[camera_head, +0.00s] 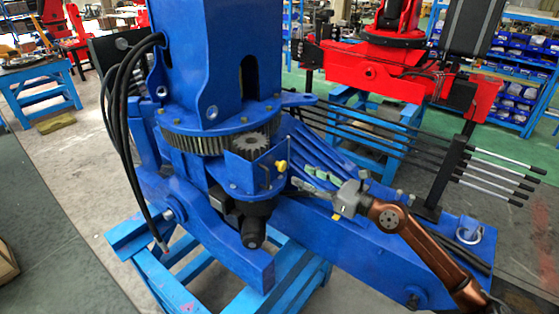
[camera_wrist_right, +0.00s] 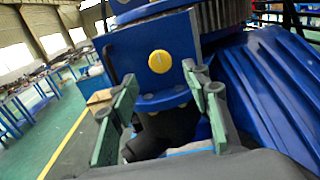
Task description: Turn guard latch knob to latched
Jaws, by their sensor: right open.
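The guard latch knob (camera_head: 281,165) is a small yellow round knob on the blue guard plate (camera_head: 262,168), beside the gear on the blue crane. In the right wrist view the yellow knob (camera_wrist_right: 159,61) faces me, with a dark line across its face. My right gripper (camera_head: 309,179) is open, just right of and slightly below the knob, apart from it. In the wrist view its green-padded fingers (camera_wrist_right: 160,84) stand apart, with the knob ahead between them, near their tips. Nothing is held. My left gripper is in neither view.
A toothed ring and pinion gear (camera_head: 248,145) sit left of the knob. A black motor (camera_head: 253,228) hangs below the guard. Black hoses (camera_head: 125,110) run down the left. Dark rods (camera_head: 400,140) extend right behind my arm. A red crane (camera_head: 375,65) stands behind.

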